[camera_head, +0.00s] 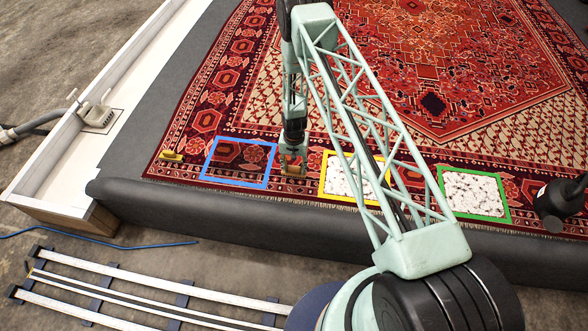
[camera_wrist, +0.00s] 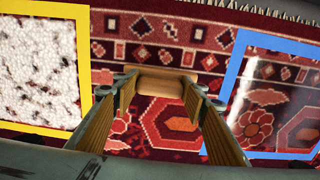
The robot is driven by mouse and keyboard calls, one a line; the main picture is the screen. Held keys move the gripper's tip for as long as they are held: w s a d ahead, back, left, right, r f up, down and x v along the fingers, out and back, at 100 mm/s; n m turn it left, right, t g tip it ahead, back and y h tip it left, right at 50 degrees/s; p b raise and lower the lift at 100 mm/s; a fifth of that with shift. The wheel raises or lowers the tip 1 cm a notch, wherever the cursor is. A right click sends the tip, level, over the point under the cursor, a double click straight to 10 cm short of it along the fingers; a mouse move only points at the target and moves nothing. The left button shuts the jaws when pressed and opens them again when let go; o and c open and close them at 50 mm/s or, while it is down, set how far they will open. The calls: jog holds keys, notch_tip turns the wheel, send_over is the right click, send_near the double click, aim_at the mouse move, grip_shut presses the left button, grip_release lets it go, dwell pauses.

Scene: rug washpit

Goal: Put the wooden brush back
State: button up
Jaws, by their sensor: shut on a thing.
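My gripper (camera_head: 292,160) is over the patterned rug, between the blue frame (camera_head: 206,158) and the yellow frame (camera_head: 322,176). In the wrist view my gripper (camera_wrist: 158,88) is shut on a small tan wooden block, which looks like the wooden brush (camera_wrist: 160,78). The brush lies crosswise between the fingertips, and its underside is hidden. I cannot tell whether it touches the rug. In the wrist view the yellow frame (camera_wrist: 84,60) is at the left and the blue frame (camera_wrist: 236,65) at the right.
A small yellowish block (camera_head: 171,156) lies on the rug left of the blue frame. The yellow and green (camera_head: 508,205) frames hold white speckled patches; the blue frame shows bare rug. A dark round-headed tool (camera_head: 556,200) is at the right. A white ledge (camera_head: 85,148) borders the left.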

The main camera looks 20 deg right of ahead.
aim_at(294, 167)
jog(key=o, duration=0.9)
jog(key=shift+r, duration=0.1)
notch_tip(294, 167, up, 12)
jog(key=shift+p, duration=1.2)
